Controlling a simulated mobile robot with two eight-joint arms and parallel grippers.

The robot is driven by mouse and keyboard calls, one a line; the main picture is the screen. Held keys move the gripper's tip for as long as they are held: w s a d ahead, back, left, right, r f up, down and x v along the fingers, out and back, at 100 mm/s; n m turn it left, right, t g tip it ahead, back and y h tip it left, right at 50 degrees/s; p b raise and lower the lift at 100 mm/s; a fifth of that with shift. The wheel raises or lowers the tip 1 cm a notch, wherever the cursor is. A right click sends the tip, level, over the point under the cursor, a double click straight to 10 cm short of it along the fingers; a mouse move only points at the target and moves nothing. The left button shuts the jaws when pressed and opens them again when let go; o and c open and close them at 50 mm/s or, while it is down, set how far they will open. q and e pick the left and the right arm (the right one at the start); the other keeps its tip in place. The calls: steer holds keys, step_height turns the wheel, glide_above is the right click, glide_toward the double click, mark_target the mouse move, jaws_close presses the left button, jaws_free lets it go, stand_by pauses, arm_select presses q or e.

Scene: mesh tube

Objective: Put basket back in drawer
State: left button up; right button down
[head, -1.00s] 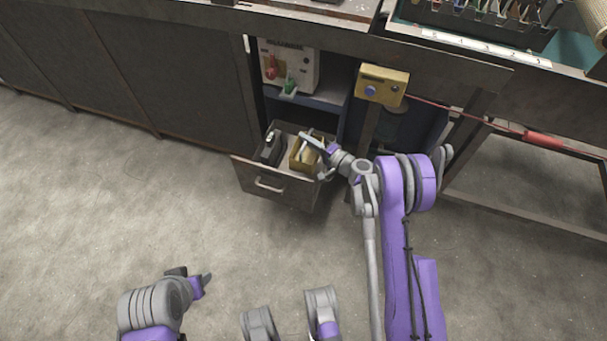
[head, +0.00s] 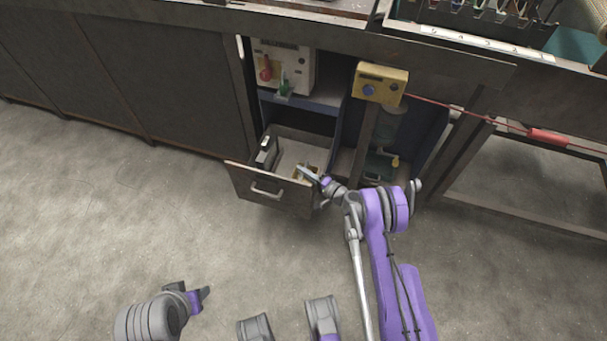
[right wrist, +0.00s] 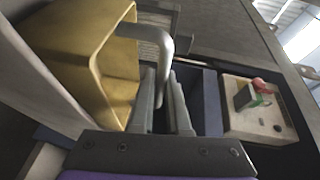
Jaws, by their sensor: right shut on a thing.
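My right gripper (right wrist: 163,98) is shut on that handle. I cannot tell whether the basket touches the drawer floor. My left gripper (head: 199,296) is low on the left, over the floor, far from the drawer; its finger gap is unclear.
A dark object (head: 266,154) lies at the drawer's left side. Above it, a panel box (head: 285,68) with red and green switches stands in the cabinet. A yellow button box (head: 379,84) is on the post to the right. Open floor (head: 110,215) lies left and in front.

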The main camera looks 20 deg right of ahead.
steer(key=shift+f, duration=0.6)
steer(key=shift+f, duration=0.15)
steer(key=c, duration=0.9)
jaws_free()
